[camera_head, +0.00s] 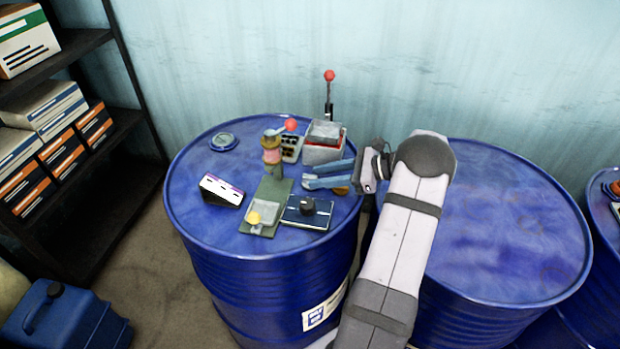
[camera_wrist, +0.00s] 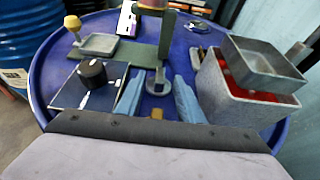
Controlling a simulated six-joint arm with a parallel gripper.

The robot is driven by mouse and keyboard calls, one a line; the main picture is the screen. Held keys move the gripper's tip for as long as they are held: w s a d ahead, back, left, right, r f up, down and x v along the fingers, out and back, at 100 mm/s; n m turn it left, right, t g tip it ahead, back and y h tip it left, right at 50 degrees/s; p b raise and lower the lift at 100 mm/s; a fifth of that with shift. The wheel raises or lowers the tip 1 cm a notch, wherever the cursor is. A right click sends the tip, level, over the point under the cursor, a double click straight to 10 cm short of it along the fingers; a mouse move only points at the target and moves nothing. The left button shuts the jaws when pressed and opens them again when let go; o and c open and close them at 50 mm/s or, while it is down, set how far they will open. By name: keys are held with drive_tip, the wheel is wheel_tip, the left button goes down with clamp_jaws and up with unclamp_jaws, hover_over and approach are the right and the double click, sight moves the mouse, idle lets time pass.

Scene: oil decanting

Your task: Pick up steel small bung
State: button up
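My gripper (camera_head: 308,176) has two blue fingers, spread apart, low over the left drum top. In the wrist view the gripper (camera_wrist: 158,84) is open, with a small grey round piece (camera_wrist: 158,87) between its fingertips. This piece has a dark square recess and looks like the steel small bung; I see no grip on it. A brass-coloured piece (camera_wrist: 156,113) lies nearer the palm, and it also shows under the fingers in the head view (camera_head: 341,190). A larger grey round cap (camera_head: 223,141) lies at the drum's back left.
The blue drum (camera_head: 190,205) holds a grey-and-red box (camera_head: 322,153) close to the fingers, a green stand (camera_head: 272,192) with a post, a dark-knobbed panel (camera_head: 307,211) and a white label block (camera_head: 221,190). The right drum top (camera_head: 500,230) is clear.

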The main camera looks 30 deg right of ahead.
drive_tip(key=shift+w+a+f, duration=0.1)
drive_tip(key=shift+w+a, duration=0.1)
drive_tip(key=shift+w, duration=0.05)
clamp_jaws()
